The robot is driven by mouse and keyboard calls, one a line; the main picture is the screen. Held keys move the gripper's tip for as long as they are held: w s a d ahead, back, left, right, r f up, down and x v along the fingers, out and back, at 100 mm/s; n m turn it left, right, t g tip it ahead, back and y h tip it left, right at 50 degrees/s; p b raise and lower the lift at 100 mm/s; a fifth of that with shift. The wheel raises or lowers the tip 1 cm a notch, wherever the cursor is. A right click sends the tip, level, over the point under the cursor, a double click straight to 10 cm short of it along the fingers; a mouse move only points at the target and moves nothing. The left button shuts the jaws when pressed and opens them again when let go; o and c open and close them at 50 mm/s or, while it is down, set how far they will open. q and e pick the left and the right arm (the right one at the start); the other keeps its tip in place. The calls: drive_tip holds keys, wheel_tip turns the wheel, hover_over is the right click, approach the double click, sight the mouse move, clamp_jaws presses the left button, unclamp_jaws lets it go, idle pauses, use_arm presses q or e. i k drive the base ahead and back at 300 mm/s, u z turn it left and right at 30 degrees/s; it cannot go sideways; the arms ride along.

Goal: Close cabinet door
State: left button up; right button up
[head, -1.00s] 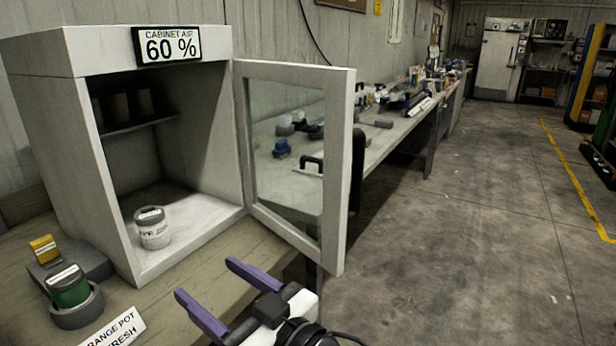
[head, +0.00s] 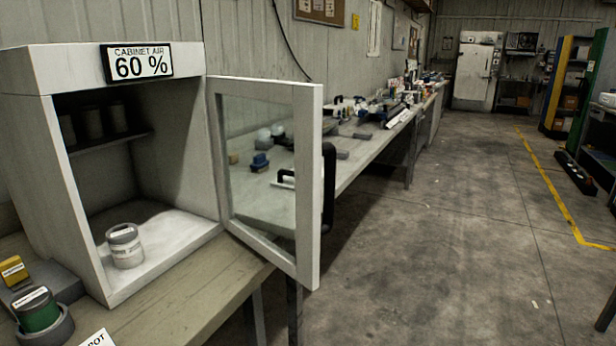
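The white cabinet (head: 55,180) stands on the bench at the left, with a "CABINET AIR 60 %" sign on its top front. Its door (head: 308,190) has a white frame and a glass pane, is hinged on the cabinet's right side and stands wide open. A black handle (head: 329,190) is on the door's outer face, near its free edge. A labelled pot (head: 125,246) stands on the cabinet floor. Neither of my grippers is in the head view now.
A green pot in a grey holder (head: 40,314) and a yellow-topped item (head: 13,270) sit on the bench (head: 185,310) at the cabinet's left front. A long cluttered bench (head: 365,150) runs behind the door.

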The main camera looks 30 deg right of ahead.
sight(306, 98)
drive_tip(key=z, duration=2.35)
drive_tip(key=i, duration=1.95)
drive_tip(key=u, duration=3.25)
drive_tip(key=i, duration=0.5)
drive_tip(key=u, duration=0.1)
drive_tip(key=k, duration=1.15)
drive_tip(key=z, duration=0.55)
